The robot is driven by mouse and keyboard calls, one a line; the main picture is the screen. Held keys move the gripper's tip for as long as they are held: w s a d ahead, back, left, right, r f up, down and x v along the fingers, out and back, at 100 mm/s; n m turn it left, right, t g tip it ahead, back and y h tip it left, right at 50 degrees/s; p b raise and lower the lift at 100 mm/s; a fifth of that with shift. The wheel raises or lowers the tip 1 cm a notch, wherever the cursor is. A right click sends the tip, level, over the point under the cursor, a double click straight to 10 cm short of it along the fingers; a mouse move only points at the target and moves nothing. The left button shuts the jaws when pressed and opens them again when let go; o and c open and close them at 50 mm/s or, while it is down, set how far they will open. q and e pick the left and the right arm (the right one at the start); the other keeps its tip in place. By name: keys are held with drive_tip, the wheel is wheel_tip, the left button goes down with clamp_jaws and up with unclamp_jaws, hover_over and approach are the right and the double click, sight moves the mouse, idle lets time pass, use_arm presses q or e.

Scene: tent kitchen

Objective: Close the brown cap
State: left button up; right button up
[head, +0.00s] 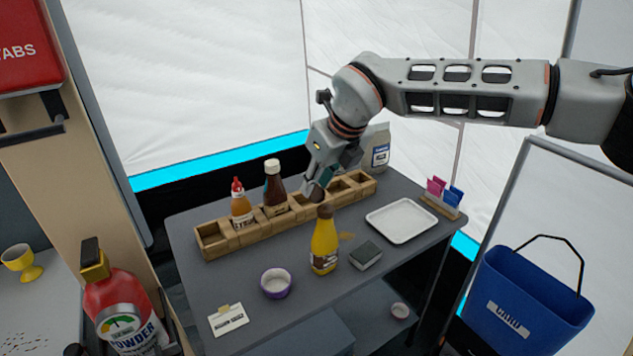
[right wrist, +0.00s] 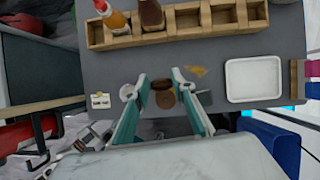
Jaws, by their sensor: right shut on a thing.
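A yellow bottle (head: 324,245) stands upright on the grey table. Its brown cap (head: 325,211) is at the top. My right gripper (head: 315,190) reaches down from above, just over and behind the bottle top. In the right wrist view, the two teal fingers (right wrist: 161,82) stand on either side of the brown cap (right wrist: 164,99), seen from above as two overlapping brown rounds. The gripper is shut on the brown cap. How exactly the cap sits on the bottle is hard to make out. My left gripper is not in view.
A wooden rack (head: 215,238) holding a red-capped bottle (head: 241,210) and a dark sauce bottle (head: 274,190) stands behind. A purple bowl (head: 276,283), dark block (head: 366,255) and white tray (head: 402,220) are near the yellow bottle. The front left tabletop has a card (head: 228,320).

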sight(317, 191)
drive_tip(key=shift+s+d+f+t+y+b, duration=0.35)
drive_tip(key=shift+t+y+b, duration=0.2)
drive_tip(key=shift+b, duration=0.2)
drive_tip(key=t+y+b, duration=0.1)
drive_tip(key=s+t+b, duration=0.1)
drive_tip(key=b, duration=0.1)
drive_tip(key=shift+d+f+y, duration=0.25)
drive_tip(key=shift+d+y, duration=0.1)
drive_tip(key=shift+d, duration=0.05)
drive_tip(key=shift+s+d+t+y+b, duration=0.15)
drive_tip(key=shift+t+y+b, duration=0.4)
drive_tip(key=shift+b, duration=0.35)
drive_tip(key=shift+r, duration=0.2)
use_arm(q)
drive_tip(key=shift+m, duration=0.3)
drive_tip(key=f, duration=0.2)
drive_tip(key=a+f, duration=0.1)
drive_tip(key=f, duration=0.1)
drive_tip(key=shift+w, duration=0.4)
use_arm(e)
drive_tip(key=shift+s+d+r+t, duration=0.1)
drive_tip(key=shift+r+t, duration=0.05)
drive_tip(key=shift+t, duration=0.15)
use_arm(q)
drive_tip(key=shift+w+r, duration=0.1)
